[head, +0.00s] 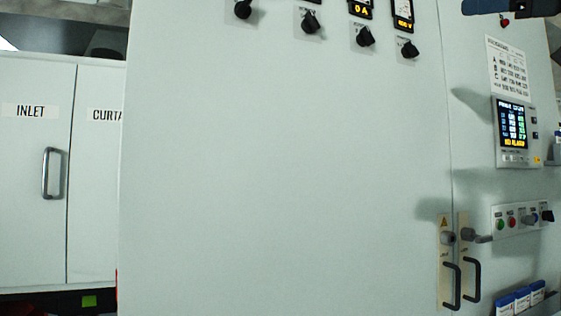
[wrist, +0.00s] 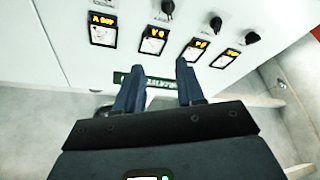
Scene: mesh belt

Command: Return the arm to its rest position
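My gripper (wrist: 159,68) shows in the wrist view with its two dark blue fingers spread apart. Nothing shows between the fingers, so it is open and empty. The fingers point toward a white cabinet front with several lit meters (wrist: 153,40) and black knobs (wrist: 167,8). A gap from the fingertips to the panel is hard to judge. In the head view a dark blue part, likely of my arm, is cut off by the top right edge. The rest of my arm is out of the head view.
A large pale cabinet (head: 280,160) fills the head view, with black knobs (head: 365,37) at its top. At right are a lit screen (head: 513,125), a button strip (head: 522,219) and dark handles (head: 452,285). An INLET door (head: 32,170) stands at left. Blue-and-white boxes (head: 521,298) sit low right.

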